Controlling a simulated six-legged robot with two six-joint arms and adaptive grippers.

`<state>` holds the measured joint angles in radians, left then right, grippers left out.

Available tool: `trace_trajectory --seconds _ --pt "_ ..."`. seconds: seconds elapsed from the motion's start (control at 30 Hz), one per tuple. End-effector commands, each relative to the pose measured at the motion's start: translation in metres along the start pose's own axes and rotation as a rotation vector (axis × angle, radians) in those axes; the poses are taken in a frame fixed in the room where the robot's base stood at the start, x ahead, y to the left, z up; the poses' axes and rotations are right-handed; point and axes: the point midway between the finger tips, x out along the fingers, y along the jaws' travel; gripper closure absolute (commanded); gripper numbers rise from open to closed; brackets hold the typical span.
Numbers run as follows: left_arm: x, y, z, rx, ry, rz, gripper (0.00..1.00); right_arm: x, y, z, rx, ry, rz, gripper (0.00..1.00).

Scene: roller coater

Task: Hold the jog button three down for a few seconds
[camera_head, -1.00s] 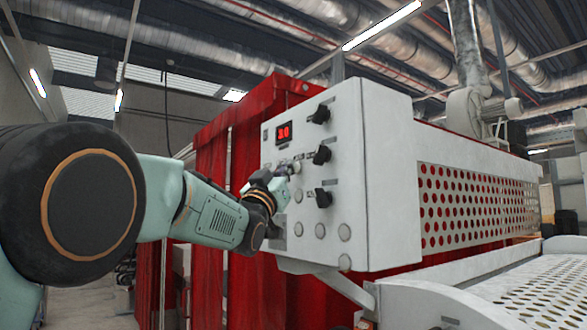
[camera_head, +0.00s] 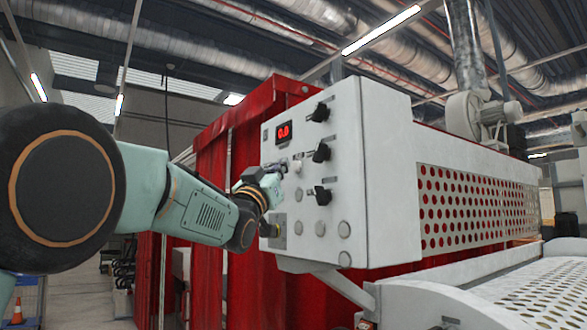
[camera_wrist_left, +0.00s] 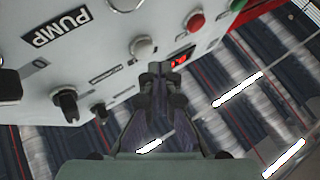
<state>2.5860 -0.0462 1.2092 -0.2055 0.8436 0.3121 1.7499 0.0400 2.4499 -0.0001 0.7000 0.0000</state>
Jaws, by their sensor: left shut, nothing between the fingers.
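The white control panel (camera_head: 345,190) carries a red digital display (camera_head: 283,132), black knobs and round pale buttons. My left gripper (camera_head: 284,165) is in front of the panel's left part, below the display. Its fingers are shut and empty. A pale button (camera_head: 297,167) shows just right of the fingertips. In the left wrist view the shut fingers (camera_wrist_left: 160,82) point at the panel, with a pale round button (camera_wrist_left: 143,47) just beyond them. I cannot read which button is jog three, nor see any contact. My right gripper is not in view.
The wrist view also shows a red button (camera_wrist_left: 190,22) and a PUMP label (camera_wrist_left: 55,38). Black knobs (camera_head: 322,152) stick out right of the gripper. A red curtain (camera_head: 212,190) hangs behind the panel; a perforated guard (camera_head: 475,208) extends right.

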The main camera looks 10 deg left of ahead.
Motion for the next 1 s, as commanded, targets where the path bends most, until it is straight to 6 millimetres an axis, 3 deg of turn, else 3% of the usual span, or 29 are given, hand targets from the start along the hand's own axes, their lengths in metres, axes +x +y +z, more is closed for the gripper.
trace_trajectory --seconds 0.6,1.0 --pt "-0.032 -0.024 -0.022 -0.001 0.001 -0.002 1.00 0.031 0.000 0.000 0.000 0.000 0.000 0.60" --pt "-0.035 -0.026 -0.025 -0.001 0.000 0.000 1.00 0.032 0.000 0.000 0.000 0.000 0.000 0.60"
